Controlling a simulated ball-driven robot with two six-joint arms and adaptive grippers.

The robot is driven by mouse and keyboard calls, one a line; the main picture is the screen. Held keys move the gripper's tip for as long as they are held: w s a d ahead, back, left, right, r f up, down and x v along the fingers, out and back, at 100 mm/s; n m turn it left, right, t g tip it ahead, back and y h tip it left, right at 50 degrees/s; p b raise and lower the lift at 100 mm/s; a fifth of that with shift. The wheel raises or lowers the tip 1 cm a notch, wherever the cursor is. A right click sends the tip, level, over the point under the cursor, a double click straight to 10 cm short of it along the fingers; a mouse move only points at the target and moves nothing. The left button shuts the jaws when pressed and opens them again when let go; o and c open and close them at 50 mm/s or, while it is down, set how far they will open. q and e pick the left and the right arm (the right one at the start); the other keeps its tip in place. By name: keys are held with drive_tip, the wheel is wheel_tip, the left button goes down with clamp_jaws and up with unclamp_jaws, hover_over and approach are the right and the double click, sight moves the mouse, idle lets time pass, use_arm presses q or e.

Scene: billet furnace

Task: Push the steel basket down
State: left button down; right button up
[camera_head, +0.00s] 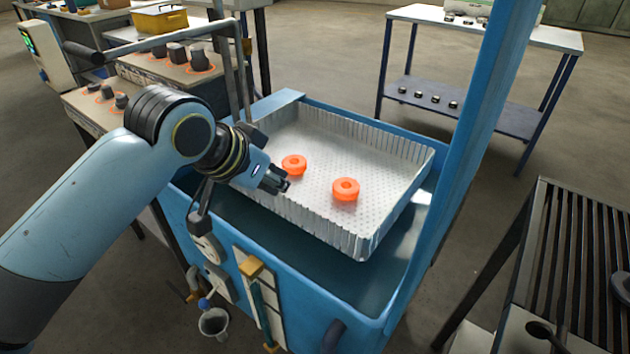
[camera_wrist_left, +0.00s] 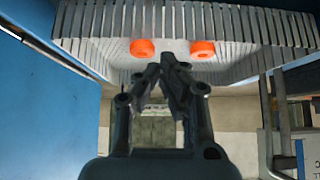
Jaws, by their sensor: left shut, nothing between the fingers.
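The steel basket (camera_head: 310,135) is a shallow perforated tray with corrugated walls, set in the upper part of a blue tank (camera_head: 345,295). Two glowing orange rings lie in it, one at the left (camera_head: 294,165) and one nearer the middle (camera_head: 346,189). My left gripper (camera_head: 276,181) is shut and empty at the basket's near left edge; contact with the rim cannot be told. In the left wrist view the basket wall (camera_wrist_left: 180,22) spans the top, with the shut fingers (camera_wrist_left: 172,75) in front of it. My right gripper is not in view.
A blue post (camera_head: 485,120) rises at the tank's right side. A slatted dark rack (camera_head: 580,260) stands at the right. A white-topped table (camera_head: 490,30) is behind. A bench with dark knobs (camera_head: 170,65) is at the back left. Open floor lies between them.

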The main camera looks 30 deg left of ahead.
use_arm(q)
drive_tip(key=w+r+t, duration=0.1)
drive_tip(key=w, duration=0.4)
drive_tip(key=b, duration=0.2)
hover_over(324, 189)
drive_tip(key=s, duration=0.3)
drive_tip(key=f, duration=0.6)
drive_tip(key=shift+a+f, duration=0.2)
wheel_tip(324, 189, down, 2)
drive_tip(key=shift+f, duration=1)
drive_tip(key=shift+s, duration=0.1)
wheel_tip(324, 189, down, 10)
drive_tip(key=b, duration=0.4)
drive_tip(key=shift+r+b, duration=0.15)
drive_tip(key=shift+b, duration=0.2)
